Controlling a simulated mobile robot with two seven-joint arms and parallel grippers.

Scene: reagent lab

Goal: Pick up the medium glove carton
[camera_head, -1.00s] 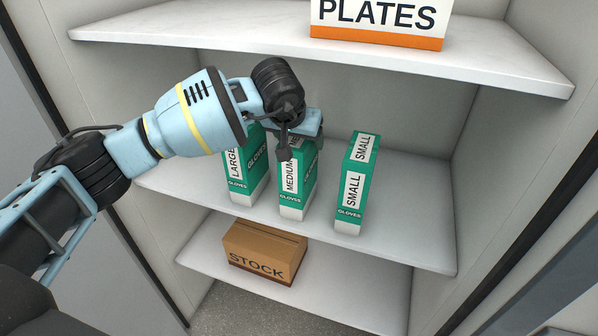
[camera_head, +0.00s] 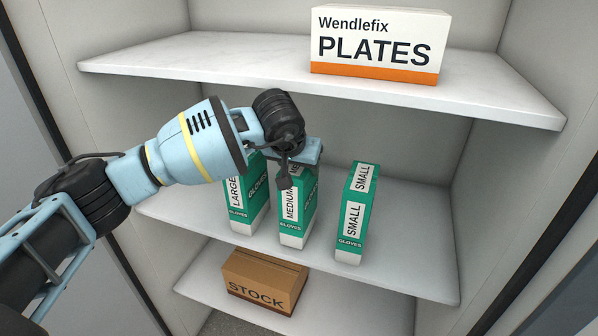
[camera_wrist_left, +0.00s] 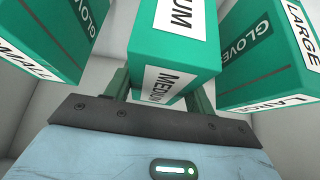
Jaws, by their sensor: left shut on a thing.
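The medium glove carton (camera_head: 292,212) is green and white and stands upright on the middle shelf, between the two other glove cartons. My left gripper (camera_head: 300,165) is at its top, and my arm hides part of the carton there. In the left wrist view the medium carton (camera_wrist_left: 175,55) sits between the fingers of my left gripper (camera_wrist_left: 160,92), which is shut on it. The carton's base appears to rest on the shelf. My right gripper is not in view.
The large glove carton (camera_head: 237,210) stands close on the left and the small glove carton (camera_head: 352,222) on the right. Above is a shelf (camera_head: 200,60) with a plates box (camera_head: 375,45). A stock box (camera_head: 262,280) sits on the lower shelf.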

